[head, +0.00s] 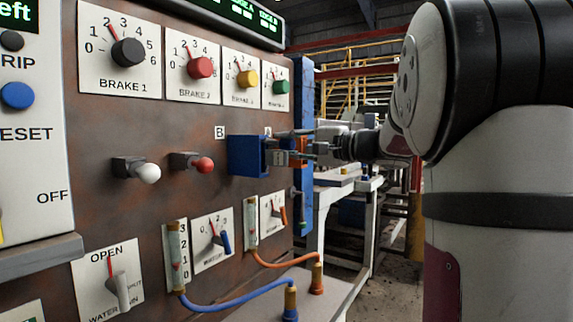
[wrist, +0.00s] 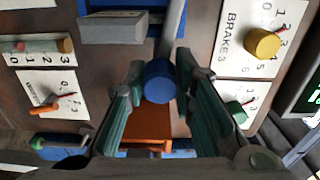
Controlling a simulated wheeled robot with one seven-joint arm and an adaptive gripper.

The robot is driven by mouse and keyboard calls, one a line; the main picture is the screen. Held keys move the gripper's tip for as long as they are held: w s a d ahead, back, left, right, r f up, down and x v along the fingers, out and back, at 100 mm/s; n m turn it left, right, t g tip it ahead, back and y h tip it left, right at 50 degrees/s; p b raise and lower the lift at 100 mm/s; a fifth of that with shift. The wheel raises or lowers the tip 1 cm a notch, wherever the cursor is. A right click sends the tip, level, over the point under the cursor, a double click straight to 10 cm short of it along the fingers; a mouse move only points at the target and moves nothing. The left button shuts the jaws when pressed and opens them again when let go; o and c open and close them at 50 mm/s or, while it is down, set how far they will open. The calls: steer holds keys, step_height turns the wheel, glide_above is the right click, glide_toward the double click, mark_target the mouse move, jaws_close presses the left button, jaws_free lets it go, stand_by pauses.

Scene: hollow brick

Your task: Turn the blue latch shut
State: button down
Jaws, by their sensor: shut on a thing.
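A blue round knob (wrist: 160,82), which looks like the blue latch's handle, sits between my gripper's fingers (wrist: 160,75) in the wrist view. The fingers are closed on its sides. A grey bar (wrist: 173,30) runs behind it. The knob cannot be made out in the head view. How far the latch is turned cannot be told.
An orange box (head: 297,158) sits right of the blue box, close to my gripper; orange also shows below the knob in the wrist view (wrist: 148,128). White (head: 148,173) and red (head: 204,165) knobs stick out to the left. Brake dials (head: 200,68) are above, cables (head: 235,300) below.

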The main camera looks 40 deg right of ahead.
steer(key=shift+f+n+b, duration=0.15)
steer(key=shift+n+b, duration=0.85)
steer(key=shift+b, duration=0.45)
steer(key=c, duration=1.6)
jaws_free()
steer(key=v, duration=1.2)
